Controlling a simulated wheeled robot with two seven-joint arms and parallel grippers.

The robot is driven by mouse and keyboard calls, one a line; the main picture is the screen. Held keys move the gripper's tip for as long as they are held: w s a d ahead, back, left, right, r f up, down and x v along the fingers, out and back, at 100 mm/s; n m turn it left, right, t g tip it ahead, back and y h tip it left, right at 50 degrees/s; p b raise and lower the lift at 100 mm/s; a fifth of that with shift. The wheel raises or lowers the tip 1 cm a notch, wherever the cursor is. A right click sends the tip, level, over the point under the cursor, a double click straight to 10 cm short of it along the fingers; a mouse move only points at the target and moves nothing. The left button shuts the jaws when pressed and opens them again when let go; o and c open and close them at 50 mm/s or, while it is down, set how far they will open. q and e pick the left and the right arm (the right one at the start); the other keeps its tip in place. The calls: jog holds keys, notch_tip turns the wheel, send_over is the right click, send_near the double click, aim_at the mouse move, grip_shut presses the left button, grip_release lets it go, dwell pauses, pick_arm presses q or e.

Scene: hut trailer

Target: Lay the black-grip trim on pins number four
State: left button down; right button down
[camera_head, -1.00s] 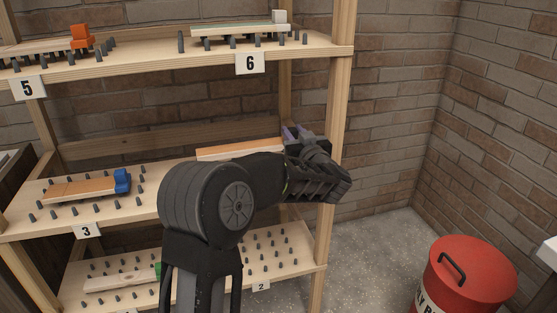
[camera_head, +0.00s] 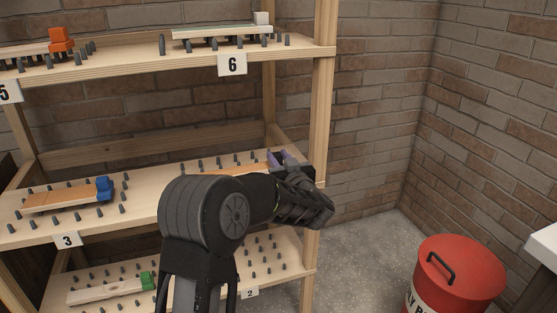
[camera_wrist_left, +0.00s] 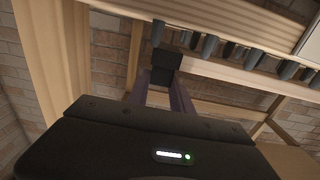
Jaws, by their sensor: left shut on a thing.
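My left gripper (camera_head: 280,158) is shut on the black grip (camera_wrist_left: 166,64) of a trim, between its purple-grey fingers. The trim's orange-brown board (camera_head: 236,171) shows partly behind my arm in the head view, reaching left from the gripper. It is over the right part of the middle shelf, among dark pins (camera_head: 237,158). I cannot tell whether it touches them. My arm hides the front of that part, and no number four plate shows. My right gripper is not in view.
A blue-grip trim (camera_head: 65,197) lies on the pins at plate 3 (camera_head: 67,240). A green-grip trim (camera_head: 105,290) lies on the bottom shelf. The upper shelf (camera_head: 130,70) is above, and a wooden post (camera_head: 323,110) stands close to my gripper. A red bin (camera_head: 460,272) is at right.

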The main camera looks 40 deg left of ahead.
pick_arm(q)
jog(key=c, duration=1.1)
grip_release()
jog(key=shift+d, duration=0.15)
jog(key=v, duration=1.1)
jog(key=shift+s+d+r+p, duration=0.1)
jog(key=shift+s+d+p, duration=0.2)
